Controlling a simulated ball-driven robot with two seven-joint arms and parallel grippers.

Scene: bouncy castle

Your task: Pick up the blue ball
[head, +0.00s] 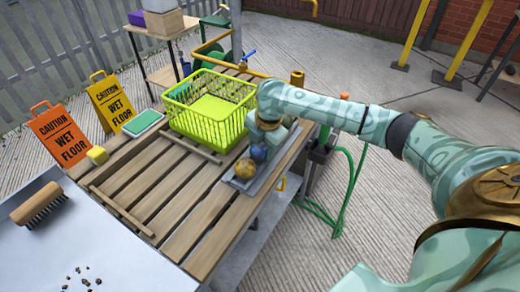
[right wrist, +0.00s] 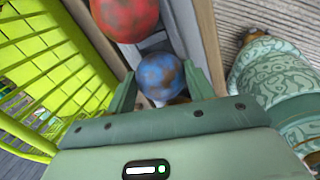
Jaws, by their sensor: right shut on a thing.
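The blue ball (head: 259,153), mottled with brown, is between the fingers of my right gripper (head: 264,143), at the right edge of the slatted wooden table. In the right wrist view the blue ball (right wrist: 160,76) shows between the two green fingers, which are shut on it. Whether it touches the grey tray (head: 236,184) under it I cannot tell. A yellow-brown ball (head: 245,168) lies in the tray just in front of it. A red ball (right wrist: 125,14) shows beyond it in the right wrist view; the head view does not show it. My left gripper is not in view.
A lime-green basket (head: 207,127) stands close left of my right gripper. The table's front slats (head: 180,200) are clear. A brush (head: 38,203) lies on a metal surface.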

